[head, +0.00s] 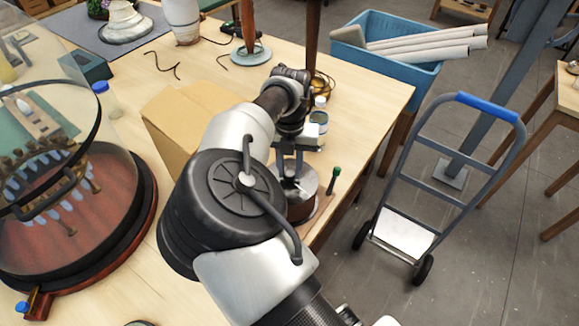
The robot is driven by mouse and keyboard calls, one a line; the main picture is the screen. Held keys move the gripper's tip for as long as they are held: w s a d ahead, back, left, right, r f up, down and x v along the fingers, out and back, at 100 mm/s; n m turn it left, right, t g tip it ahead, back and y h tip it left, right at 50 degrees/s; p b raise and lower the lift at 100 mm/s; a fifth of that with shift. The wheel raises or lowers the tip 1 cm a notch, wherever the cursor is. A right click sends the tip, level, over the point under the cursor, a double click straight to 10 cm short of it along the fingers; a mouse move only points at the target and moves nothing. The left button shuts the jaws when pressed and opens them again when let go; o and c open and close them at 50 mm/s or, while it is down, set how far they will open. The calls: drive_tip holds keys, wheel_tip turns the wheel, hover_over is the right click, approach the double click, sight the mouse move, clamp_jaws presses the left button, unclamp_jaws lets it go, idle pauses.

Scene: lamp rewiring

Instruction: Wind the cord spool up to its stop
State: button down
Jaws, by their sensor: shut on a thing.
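The cord spool (301,208) appears as a round metal drum near the table's right edge, partly hidden behind my arm. My gripper (291,167) reaches down over the top of the spool and is shut on it. The exact part between the fingers is too small and too covered to make out. The cord and the stop cannot be made out.
A cardboard box (182,118) stands left of my arm, and a small jar (318,121) stands just behind the gripper. A large glass dome (75,200) fills the table's left. A blue bin (388,62) and a hand truck (437,183) stand beyond the right edge.

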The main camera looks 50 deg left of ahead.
idle(0.4)
drive_tip(key=c, duration=1.4)
unclamp_jaws()
drive_tip(key=shift+c, duration=0.2)
wheel_tip(320, 180, up, 17)
drive_tip(key=shift+r, duration=0.2)
